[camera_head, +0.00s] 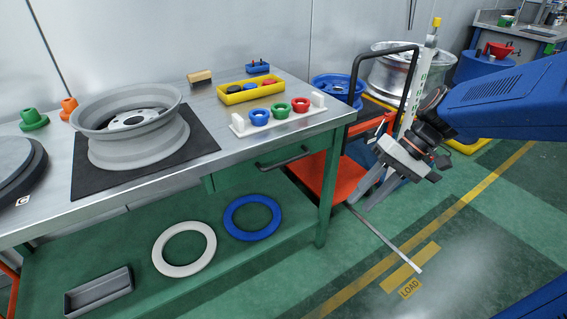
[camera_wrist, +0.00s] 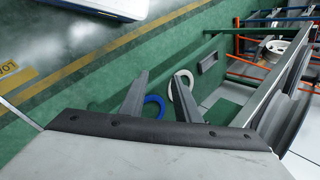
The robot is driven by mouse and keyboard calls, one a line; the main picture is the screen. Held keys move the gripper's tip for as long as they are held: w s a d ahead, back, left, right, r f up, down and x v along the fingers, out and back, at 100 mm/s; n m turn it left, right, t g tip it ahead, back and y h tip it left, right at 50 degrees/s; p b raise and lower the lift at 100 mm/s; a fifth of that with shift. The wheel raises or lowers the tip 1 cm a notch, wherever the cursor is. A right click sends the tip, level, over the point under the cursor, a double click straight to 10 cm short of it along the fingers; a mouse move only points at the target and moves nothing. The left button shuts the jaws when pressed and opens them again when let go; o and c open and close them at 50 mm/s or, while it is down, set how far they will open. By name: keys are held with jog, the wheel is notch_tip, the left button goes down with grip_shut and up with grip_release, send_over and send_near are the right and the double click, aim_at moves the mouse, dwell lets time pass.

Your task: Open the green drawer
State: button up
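The green drawer (camera_head: 235,177) is under the front edge of the metal workbench, and its front looks flush with the bench. Its dark bar handle (camera_head: 283,160) runs along the front. My gripper (camera_head: 363,202) is in the air to the right of the bench, apart from the drawer and handle, pointing down and left. In the wrist view its two fingers (camera_wrist: 160,88) are spread with nothing between them, so it is open. I cannot make out the handle in the wrist view.
The workbench (camera_head: 215,158) carries a wheel rim (camera_head: 135,125), a yellow tray (camera_head: 252,97) and a white cup rack (camera_head: 290,122). Blue (camera_head: 252,232) and white (camera_head: 184,265) rings lie on the lower shelf. An orange cart (camera_head: 325,180) stands right of the bench. Floor in front is clear.

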jog(key=w+a+g+y, duration=0.25)
jog(key=w+y, duration=0.25)
jog(key=w, duration=0.5)
jog(key=t+y, duration=0.1)
jog(key=y, duration=0.4)
send_near(284, 163)
jog(key=shift+m, duration=0.3)
jog(key=x, duration=1)
jog(key=shift+w+f, duration=0.25)
jog(key=shift+w, duration=0.1)
grip_shut()
